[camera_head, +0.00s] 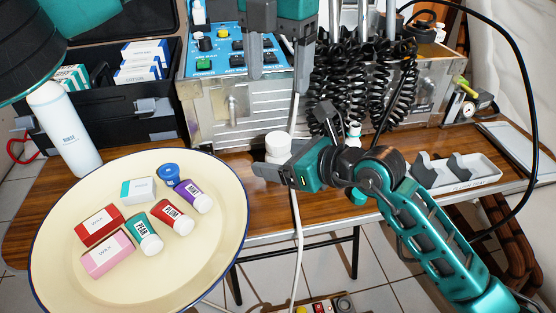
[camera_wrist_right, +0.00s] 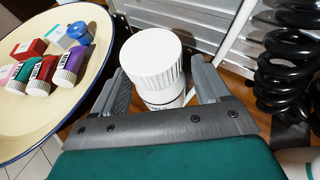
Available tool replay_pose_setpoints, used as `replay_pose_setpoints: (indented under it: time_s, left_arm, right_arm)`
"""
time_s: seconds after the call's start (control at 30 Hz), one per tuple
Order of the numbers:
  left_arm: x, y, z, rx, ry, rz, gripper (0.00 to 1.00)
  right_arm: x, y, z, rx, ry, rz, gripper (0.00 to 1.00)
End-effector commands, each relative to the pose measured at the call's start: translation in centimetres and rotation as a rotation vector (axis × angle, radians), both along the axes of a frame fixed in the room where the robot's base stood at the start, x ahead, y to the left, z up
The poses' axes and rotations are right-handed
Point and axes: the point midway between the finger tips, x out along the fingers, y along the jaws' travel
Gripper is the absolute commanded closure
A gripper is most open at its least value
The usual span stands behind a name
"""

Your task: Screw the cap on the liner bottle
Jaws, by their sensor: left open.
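I cannot tell whether the cap is threaded on. My right gripper (camera_wrist_right: 162,88) has one finger on each side of the bottle's body below the cap, with narrow gaps showing in the right wrist view. My left gripper (camera_head: 280,78) is open and empty, pointing down in front of the blue control panel, above and behind the bottle.
Black coiled hoses (camera_head: 340,85) hang from the metal case (camera_head: 235,105). A white tray (camera_head: 480,168) lies at right.

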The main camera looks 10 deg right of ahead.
Motion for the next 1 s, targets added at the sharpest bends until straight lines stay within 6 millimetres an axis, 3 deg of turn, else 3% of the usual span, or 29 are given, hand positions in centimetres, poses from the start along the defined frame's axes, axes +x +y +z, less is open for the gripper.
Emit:
replay_pose_setpoints:
  time_s: [0.1,0.43,1.0]
  left_arm:
    - [0.0,0.0,0.0,0.000,0.000,0.000,0.25]
    - [0.0,0.0,0.3,0.000,0.000,0.000,0.25]
    - [0.0,0.0,2.1,0.000,0.000,0.000,0.25]
  right_arm:
    - [0.0,0.0,0.0,0.000,0.000,0.000,0.15]
    - [-0.5,-0.5,0.3,-0.001,0.001,-0.001,0.15]
    - [-8.1,-6.8,4.3,-0.002,0.002,-0.001,0.15]
